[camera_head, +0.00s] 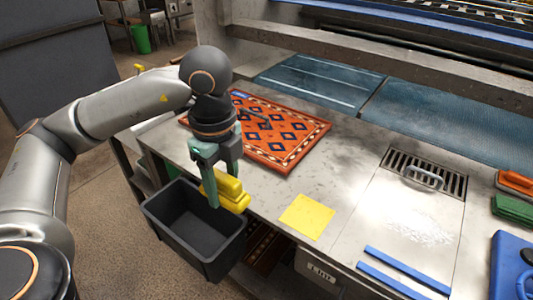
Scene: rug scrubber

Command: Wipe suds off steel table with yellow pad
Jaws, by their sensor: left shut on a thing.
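My left gripper (213,190) points down and is shut on a thick yellow pad (232,187). The pad is at the table's front edge, beside and partly above the dark bin; I cannot tell whether it touches anything. White suds (415,229) lie in a faint patch on the steel table (345,165), right of centre and in front of the drain grate. A flat yellow square (307,216) lies on the table between the pad and the suds. My right gripper is not in view.
A black open bin (200,228) hangs at the table's front. An orange patterned rug (280,135) lies behind the gripper. A metal handle (422,177) rises by the drain grate (440,172). Blue strips (405,272), a blue case (512,268) and brushes (514,207) occupy the right side.

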